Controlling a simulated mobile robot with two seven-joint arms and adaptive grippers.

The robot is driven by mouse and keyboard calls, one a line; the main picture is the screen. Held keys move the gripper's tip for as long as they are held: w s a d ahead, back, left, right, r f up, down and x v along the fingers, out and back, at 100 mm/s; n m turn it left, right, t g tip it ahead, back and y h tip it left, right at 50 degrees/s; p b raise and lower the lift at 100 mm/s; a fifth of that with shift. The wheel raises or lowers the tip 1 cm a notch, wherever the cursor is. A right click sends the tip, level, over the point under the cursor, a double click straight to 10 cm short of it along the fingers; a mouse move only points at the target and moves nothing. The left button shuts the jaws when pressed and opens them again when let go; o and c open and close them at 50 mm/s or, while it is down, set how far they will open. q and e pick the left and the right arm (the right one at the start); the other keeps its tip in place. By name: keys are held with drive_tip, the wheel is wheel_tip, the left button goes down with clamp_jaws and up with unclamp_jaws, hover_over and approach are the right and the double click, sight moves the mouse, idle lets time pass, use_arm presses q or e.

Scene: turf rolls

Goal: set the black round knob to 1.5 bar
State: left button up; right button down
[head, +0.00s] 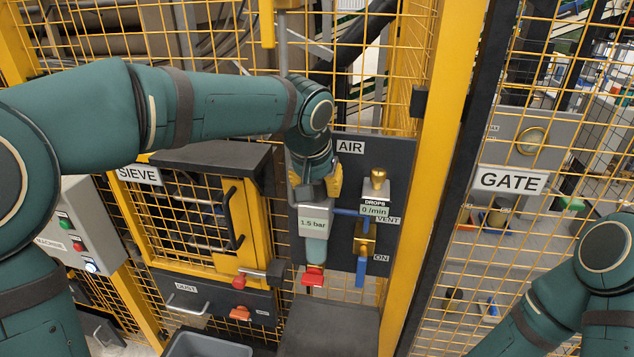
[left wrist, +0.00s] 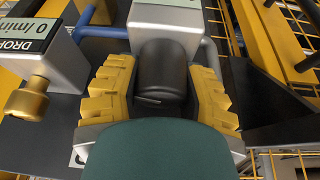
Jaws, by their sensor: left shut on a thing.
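The black round knob (left wrist: 163,78) stands between the yellow finger pads of my left gripper, with a pad on each side of it. A thin line marks its dark face. In the head view my left gripper (head: 317,184) is shut on the knob from above, and the hand hides the knob there. Directly below is the grey regulator block (head: 313,216) with a display (head: 312,224) reading 1.5 bar. My right arm shows at the lower right, but its gripper is out of the frame.
The AIR panel (head: 346,250) also carries a brass DROPS knob (head: 378,178) with a 0 /min display, a blue handle (head: 361,271) by ON and a red part (head: 313,276) below the regulator. A yellow post (head: 437,150) and mesh fencing stand close by.

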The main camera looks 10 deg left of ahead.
use_arm(q)
drive_tip(key=shift+f, duration=0.1)
drive_tip(key=o, duration=1.2)
drive_tip(key=v, duration=1.2)
